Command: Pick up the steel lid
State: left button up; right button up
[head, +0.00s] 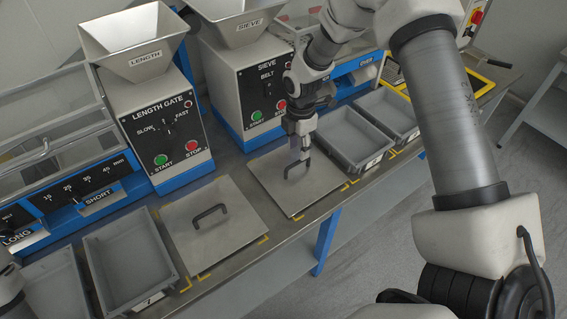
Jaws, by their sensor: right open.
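Two flat square steel lids lie on the bench. The right-hand steel lid (318,195) lies below my right gripper (297,168). My right gripper points down, with its jaws open around or just above this lid's dark handle; whether the fingers touch the handle cannot be told. The gripper hides part of this lid. The left-hand steel lid (232,240) lies flat with its dark arched handle (210,214) in full view. My left gripper is not in view.
An empty grey tray (175,272) stands left of the left-hand lid. Two more grey trays (352,160) stand right of the right-hand lid. The LENGTH GATE machine (160,105) and the SIEVE machine (245,85) stand behind the lids. The bench's front edge is close.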

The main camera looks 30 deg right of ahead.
aim_at(298, 163)
jog(key=shift+s+a+f, duration=0.15)
jog(key=shift+s+f, duration=0.6)
jog(key=shift+f, duration=0.05)
jog(key=f, duration=0.2)
jog(key=w+f+p, duration=0.1)
jog(key=f, duration=0.1)
jog(key=shift+a+f, duration=0.1)
jog(key=shift+f, duration=0.25)
jog(key=shift+s+r, duration=0.2)
jog(key=shift+c, duration=1.3)
grip_shut()
